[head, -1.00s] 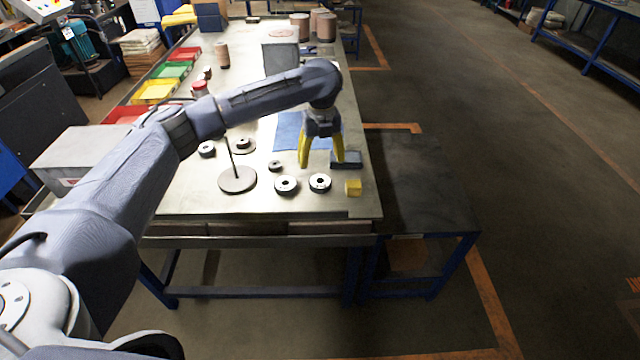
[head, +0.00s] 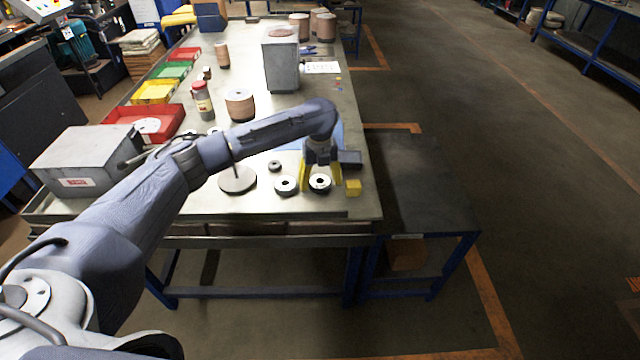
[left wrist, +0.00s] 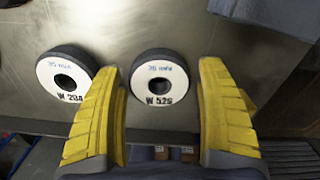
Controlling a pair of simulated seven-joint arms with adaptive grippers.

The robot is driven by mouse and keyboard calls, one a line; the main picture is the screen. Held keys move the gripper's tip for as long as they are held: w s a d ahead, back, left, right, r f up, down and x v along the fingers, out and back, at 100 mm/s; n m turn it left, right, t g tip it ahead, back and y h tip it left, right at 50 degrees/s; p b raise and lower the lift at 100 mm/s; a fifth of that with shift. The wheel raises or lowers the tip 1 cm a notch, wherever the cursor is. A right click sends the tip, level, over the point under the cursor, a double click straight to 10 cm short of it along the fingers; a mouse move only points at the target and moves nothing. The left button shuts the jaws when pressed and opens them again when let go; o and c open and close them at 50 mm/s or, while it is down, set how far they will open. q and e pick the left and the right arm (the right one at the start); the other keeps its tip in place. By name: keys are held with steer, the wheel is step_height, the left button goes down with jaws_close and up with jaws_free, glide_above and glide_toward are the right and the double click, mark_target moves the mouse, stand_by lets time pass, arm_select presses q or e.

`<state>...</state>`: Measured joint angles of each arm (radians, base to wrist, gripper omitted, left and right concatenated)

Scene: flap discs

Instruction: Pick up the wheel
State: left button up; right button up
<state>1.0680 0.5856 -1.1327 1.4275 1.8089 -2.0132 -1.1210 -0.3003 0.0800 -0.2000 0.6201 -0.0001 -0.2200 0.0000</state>
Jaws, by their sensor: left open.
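Two black wheels with white labelled faces lie flat near the front edge of the table. The right wheel (head: 319,182), marked W 526 in the left wrist view (left wrist: 164,93), lies between the yellow fingers of my left gripper (head: 321,186). The left wheel (head: 286,185), marked W 204, shows outside the fingers in the left wrist view (left wrist: 50,80). My left gripper is open and points down, its fingers on either side of the right wheel. I cannot tell whether they touch it. My right gripper is not in view.
A small dark disc (head: 274,166) and a spindle on a round base (head: 237,181) are to the left. The table's front edge (head: 250,215) is close by.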

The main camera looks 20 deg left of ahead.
arm_select(q)
steer(key=shift+f, duration=0.2)
steer(key=shift+c, duration=0.3)
steer(key=c, duration=1.1)
steer(key=shift+r, duration=0.15)
